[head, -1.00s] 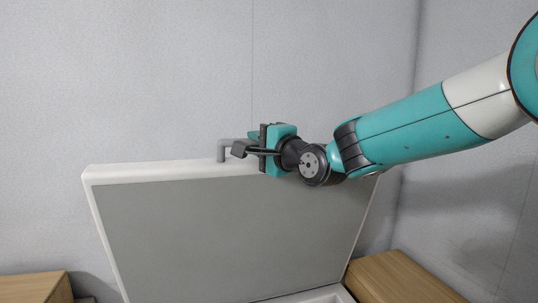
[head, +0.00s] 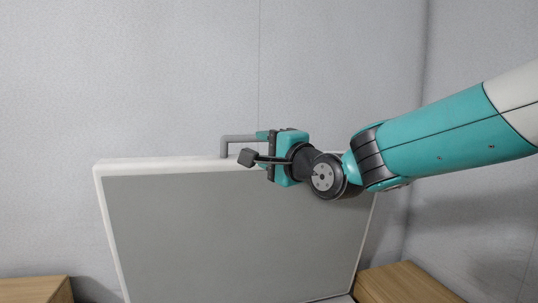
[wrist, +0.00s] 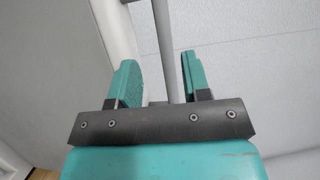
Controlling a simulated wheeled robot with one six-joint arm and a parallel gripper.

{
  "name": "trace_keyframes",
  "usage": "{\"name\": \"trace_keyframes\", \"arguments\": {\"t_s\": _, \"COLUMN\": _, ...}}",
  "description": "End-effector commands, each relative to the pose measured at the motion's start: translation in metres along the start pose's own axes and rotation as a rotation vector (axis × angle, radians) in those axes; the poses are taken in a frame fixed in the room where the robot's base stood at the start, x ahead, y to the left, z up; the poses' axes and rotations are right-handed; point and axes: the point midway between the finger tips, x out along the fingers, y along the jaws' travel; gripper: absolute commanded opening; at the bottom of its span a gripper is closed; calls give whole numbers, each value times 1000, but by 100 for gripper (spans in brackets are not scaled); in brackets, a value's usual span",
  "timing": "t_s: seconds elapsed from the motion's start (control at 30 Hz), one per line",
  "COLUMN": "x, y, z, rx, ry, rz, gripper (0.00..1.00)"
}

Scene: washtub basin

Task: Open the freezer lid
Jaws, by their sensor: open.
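The freezer lid (head: 235,235) stands raised and steeply tilted in the head view, its grey inner face and white rim toward me. A grey bar handle (head: 238,139) rises behind its top edge. My gripper (head: 264,136) is at the right part of the handle, above the lid's top edge. In the wrist view, the open gripper (wrist: 162,78) has its two teal fingers on either side of the handle bar (wrist: 163,40), with a gap on the right side. The lid's white edge (wrist: 115,28) runs beside the left finger. Contact with the left finger is unclear.
Wooden surfaces stand at lower left (head: 36,289) and lower right (head: 400,284) of the lid. A plain grey wall (head: 160,70) is behind it, with a corner to the right. The space above the lid is clear.

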Motion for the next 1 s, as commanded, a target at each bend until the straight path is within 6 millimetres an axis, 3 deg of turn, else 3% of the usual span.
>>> {"name": "trace_keyframes", "arguments": {"t_s": 0.17, "x": -25, "y": 3, "z": 0, "rx": -1, "ry": 2, "rz": -2, "gripper": 44}}
{"name": "trace_keyframes", "arguments": {"t_s": 0.6, "x": -134, "y": 1, "z": 2, "rx": -3, "ry": 4, "rz": -6, "gripper": 44}}
{"name": "trace_keyframes", "arguments": {"t_s": 0.8, "x": -162, "y": -1, "z": 3, "rx": -2, "ry": 3, "rz": -5, "gripper": 44}}
{"name": "trace_keyframes", "arguments": {"t_s": 1.0, "x": -170, "y": -2, "z": 4, "rx": -2, "ry": 2, "rz": -3, "gripper": 44}}
